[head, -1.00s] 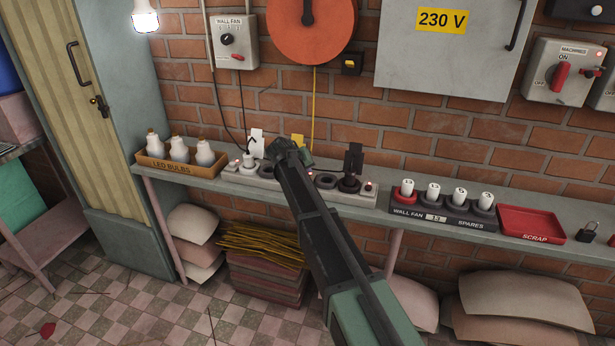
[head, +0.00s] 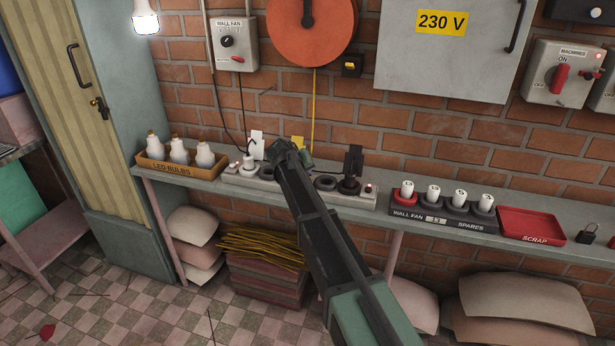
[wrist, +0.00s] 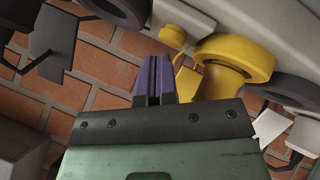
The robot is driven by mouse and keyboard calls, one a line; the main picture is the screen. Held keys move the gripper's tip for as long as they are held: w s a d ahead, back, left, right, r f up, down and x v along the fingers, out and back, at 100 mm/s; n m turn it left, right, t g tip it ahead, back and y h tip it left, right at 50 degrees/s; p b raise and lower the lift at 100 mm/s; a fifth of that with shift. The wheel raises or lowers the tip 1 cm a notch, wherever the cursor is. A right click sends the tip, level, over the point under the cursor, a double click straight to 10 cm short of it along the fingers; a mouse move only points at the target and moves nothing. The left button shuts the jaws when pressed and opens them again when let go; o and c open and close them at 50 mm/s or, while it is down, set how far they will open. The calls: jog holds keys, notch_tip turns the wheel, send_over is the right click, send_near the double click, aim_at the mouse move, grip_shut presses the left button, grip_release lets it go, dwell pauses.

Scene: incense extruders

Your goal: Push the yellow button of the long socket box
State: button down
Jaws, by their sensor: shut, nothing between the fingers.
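The long socket box (head: 362,200) is a grey strip on the shelf with several round sockets, partly hidden behind my arm. In the wrist view its pale body (wrist: 183,18) shows at the top. The small yellow button (wrist: 172,37) sits on it, beside a large yellow socket (wrist: 240,58) with a yellow plug in it. My gripper (wrist: 154,65) is shut and empty. Its purple fingertips appear just below and left of the yellow button in the wrist view, apart from it in the picture; the depth gap is unclear. In the head view my arm hides the button.
A box of LED bulbs (head: 190,170) stands left of the socket box. A fuse rack (head: 440,215) and a red scrap tray (head: 530,226) stand to the right. Dark and white upright plugs rise from the socket box near the gripper. The brick wall is close behind.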

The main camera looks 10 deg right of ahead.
notch_tip(320, 180, up, 6)
jog(key=p, duration=0.6)
jog(key=shift+r, duration=0.15)
jog(key=shift+f, duration=0.2)
jog(key=c, duration=1.8)
grip_release()
